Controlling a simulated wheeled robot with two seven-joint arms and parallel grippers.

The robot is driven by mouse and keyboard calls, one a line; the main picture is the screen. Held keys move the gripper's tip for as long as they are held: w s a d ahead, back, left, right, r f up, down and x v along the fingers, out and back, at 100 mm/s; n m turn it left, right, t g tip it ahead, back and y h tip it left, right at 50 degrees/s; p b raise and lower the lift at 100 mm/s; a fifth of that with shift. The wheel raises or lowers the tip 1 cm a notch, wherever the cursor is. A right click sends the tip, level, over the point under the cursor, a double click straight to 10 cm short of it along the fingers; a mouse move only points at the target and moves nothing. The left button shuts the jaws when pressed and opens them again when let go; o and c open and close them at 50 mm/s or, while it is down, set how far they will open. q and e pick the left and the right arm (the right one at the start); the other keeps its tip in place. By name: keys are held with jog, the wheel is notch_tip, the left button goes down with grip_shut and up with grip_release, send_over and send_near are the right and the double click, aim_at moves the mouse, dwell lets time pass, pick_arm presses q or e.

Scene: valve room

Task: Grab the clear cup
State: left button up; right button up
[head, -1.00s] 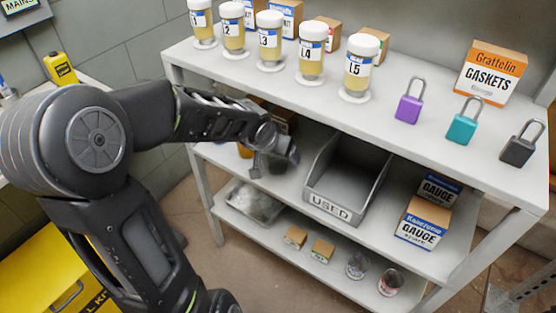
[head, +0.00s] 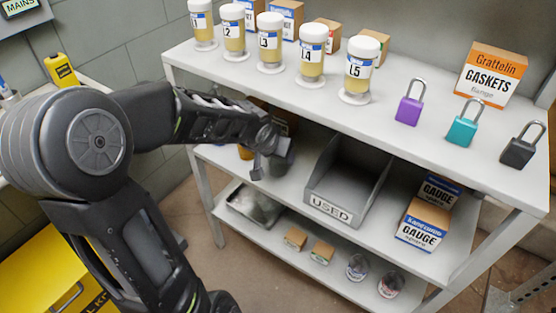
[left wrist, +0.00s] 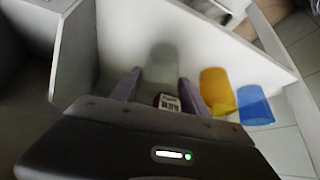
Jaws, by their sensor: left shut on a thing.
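The clear cup (left wrist: 163,62) looks grey and see-through in the left wrist view, standing between the two fingers of my left gripper (left wrist: 160,90). The gripper is shut on it. In the head view my left gripper (head: 269,159) is at the left end of the middle shelf, and the cup (head: 283,160) shows as a dark grey shape beside the fingers. A yellow cup (left wrist: 217,91) and a blue cup (left wrist: 254,105) stand to the right of it in the left wrist view. My right gripper is not in view.
The grey USED bin (head: 350,180) stands just right of my gripper on the middle shelf. The top shelf (head: 300,95) overhangs it, with labelled jars and padlocks. Gauge boxes (head: 423,222) sit farther right. A small labelled box (left wrist: 168,102) shows near the fingers.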

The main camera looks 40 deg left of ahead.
pick_arm(q)
jog(key=shift+r+p, duration=0.5)
jog(key=shift+r, duration=0.4)
jog(key=s+d+r+b, duration=0.1)
jog(key=s+d+b, duration=0.1)
jog(key=s, duration=0.6)
jog(key=s+d+b, duration=0.2)
jog(key=s+b, duration=0.2)
jog(key=s, duration=0.5)
jog(key=shift+s+r+b, duration=0.3)
jog(key=shift+r, duration=0.05)
